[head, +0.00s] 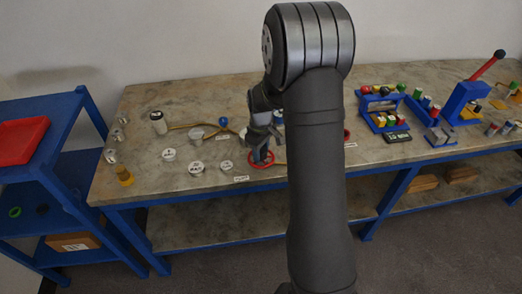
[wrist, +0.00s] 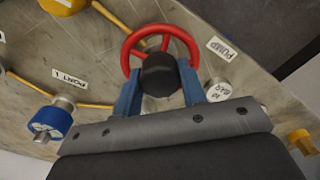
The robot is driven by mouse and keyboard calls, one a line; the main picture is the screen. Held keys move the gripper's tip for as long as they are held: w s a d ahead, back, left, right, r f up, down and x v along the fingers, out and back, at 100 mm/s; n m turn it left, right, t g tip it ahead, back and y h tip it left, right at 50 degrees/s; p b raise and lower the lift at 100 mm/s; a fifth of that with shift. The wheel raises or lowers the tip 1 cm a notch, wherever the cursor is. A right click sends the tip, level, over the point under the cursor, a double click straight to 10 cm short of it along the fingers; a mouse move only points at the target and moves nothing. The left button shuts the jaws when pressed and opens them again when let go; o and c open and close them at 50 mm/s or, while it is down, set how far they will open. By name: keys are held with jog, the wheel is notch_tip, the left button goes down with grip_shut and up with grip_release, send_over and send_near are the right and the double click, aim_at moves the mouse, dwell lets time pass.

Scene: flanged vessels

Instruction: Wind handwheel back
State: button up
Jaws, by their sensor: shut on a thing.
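The red handwheel (wrist: 134,42) lies near the top of the wrist view, with a dark round piece (wrist: 158,72) in front of its lower part. My gripper (wrist: 160,88) has its two blue fingers on either side of this dark piece, at the wheel's lower rim. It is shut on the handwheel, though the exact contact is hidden. In the head view the handwheel (head: 261,163) shows as a red ring on the table beneath my gripper (head: 259,150). My arm hides part of the table behind it.
Yellow pipes (wrist: 102,105) and a blue-capped fitting (wrist: 48,124) lie close to the wheel. A "PUMP" label (wrist: 221,48) is beside it. Round white gauges (head: 196,167) stand left of it on the table (head: 150,190). Blue fixtures (head: 462,100) stand at the right.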

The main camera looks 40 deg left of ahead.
aim_at(261, 150)
jog(key=o, duration=1)
notch_tip(261, 150, up, 18)
jog(key=shift+f, duration=0.25)
jog(key=shift+f, duration=0.15)
notch_tip(261, 150, down, 17)
jog(key=shift+f, duration=0.1)
dwell(0.4)
